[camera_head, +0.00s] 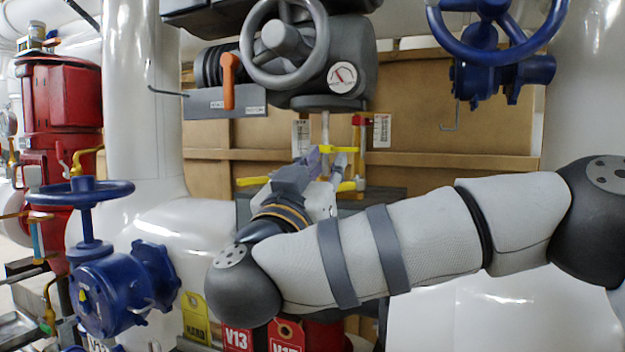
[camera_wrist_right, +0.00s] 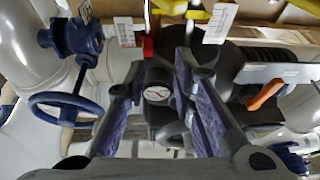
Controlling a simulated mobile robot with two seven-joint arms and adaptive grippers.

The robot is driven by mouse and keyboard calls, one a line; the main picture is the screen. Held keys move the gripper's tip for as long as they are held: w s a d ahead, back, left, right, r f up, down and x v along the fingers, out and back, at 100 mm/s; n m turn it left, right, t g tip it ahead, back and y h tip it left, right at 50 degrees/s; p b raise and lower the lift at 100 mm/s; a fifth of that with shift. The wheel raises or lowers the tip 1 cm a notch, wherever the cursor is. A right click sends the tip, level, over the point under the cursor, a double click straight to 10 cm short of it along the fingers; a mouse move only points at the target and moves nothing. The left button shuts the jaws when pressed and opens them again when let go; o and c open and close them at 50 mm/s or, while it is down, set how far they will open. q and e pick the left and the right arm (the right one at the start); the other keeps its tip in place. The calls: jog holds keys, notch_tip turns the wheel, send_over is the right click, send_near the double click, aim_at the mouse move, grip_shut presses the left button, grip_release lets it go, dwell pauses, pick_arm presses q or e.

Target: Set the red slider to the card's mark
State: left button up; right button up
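The red slider (camera_head: 362,120) sits on an upright rod, its left neighbour a yellow slider (camera_head: 345,149) on another rod. In the right wrist view, which is upside down, the red slider (camera_wrist_right: 148,46) is just beyond the fingertips. Its white card (camera_head: 382,130) is right beside it and also shows in the wrist view (camera_wrist_right: 125,32); its mark is too small to read. My right gripper (camera_head: 326,165) is below and left of the red slider, apart from it. In the wrist view its purple-lined fingers (camera_wrist_right: 163,68) are open and empty. My left gripper is out of view.
Above are a grey handwheel (camera_head: 285,42) with a gauge (camera_head: 342,77) and an orange lever (camera_head: 228,80). A second card (camera_head: 300,138) stands near the yellow slider. Blue valves are at upper right (camera_head: 490,70) and lower left (camera_head: 120,285).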

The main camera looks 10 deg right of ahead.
aim_at(356, 122)
jog(key=shift+m+h, duration=0.4)
jog(key=shift+h, duration=0.1)
jog(key=x, duration=0.4)
jog(key=s+r+x, duration=0.1)
jog(key=x, duration=0.3)
jog(key=d+x, duration=0.1)
jog(key=x, duration=0.3)
jog(key=shift+s+d+r+p, duration=0.1)
jog(key=shift+r+p, duration=0.15)
jog(key=shift+p, duration=0.15)
grip_shut()
